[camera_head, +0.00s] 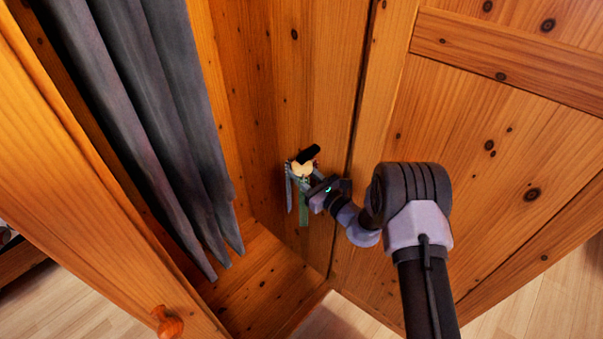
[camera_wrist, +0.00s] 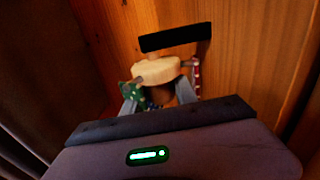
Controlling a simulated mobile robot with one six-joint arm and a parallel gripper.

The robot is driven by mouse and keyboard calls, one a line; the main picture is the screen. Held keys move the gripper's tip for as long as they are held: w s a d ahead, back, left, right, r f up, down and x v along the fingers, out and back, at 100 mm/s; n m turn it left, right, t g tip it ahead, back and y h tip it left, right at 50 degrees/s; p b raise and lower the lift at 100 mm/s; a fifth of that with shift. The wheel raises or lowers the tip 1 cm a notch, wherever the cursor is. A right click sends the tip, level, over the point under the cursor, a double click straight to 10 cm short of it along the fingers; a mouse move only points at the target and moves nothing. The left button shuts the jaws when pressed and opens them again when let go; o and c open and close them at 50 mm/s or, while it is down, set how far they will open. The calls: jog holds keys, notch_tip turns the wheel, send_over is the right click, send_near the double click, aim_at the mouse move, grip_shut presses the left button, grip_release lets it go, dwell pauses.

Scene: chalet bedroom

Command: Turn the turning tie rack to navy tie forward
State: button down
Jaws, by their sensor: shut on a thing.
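The turning tie rack is inside the wooden wardrobe. Its round pale wood disc (camera_wrist: 155,71) sits below a black bar (camera_wrist: 175,37) in the wrist view, and the rack (camera_head: 302,169) looks small in the head view. My gripper (camera_wrist: 158,93) is shut on the rack just below the disc; the exact part held is partly hidden. A green dotted tie (camera_wrist: 135,94) hangs at the left and a red-and-white striped tie (camera_wrist: 196,76) at the right. A dark bluish patch shows low between the fingers, perhaps the navy tie. In the head view a green tie (camera_head: 303,211) hangs lowest.
Long grey garments (camera_head: 150,110) hang at the left in the wardrobe. An open wooden door with a round knob (camera_head: 167,321) stands at the front left. The wardrobe's wood panel (camera_head: 490,150) fills the right, close to my arm. The wardrobe floor (camera_head: 250,285) is mostly bare.

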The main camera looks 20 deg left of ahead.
jog(key=c, duration=1)
grip_release()
jog(key=shift+o, duration=0.2)
jog(key=shift+d, duration=0.1)
jog(key=p+v, duration=0.4)
jog(key=v, duration=1.3)
jog(key=shift+s, duration=0.15)
jog(key=shift+d, duration=0.1)
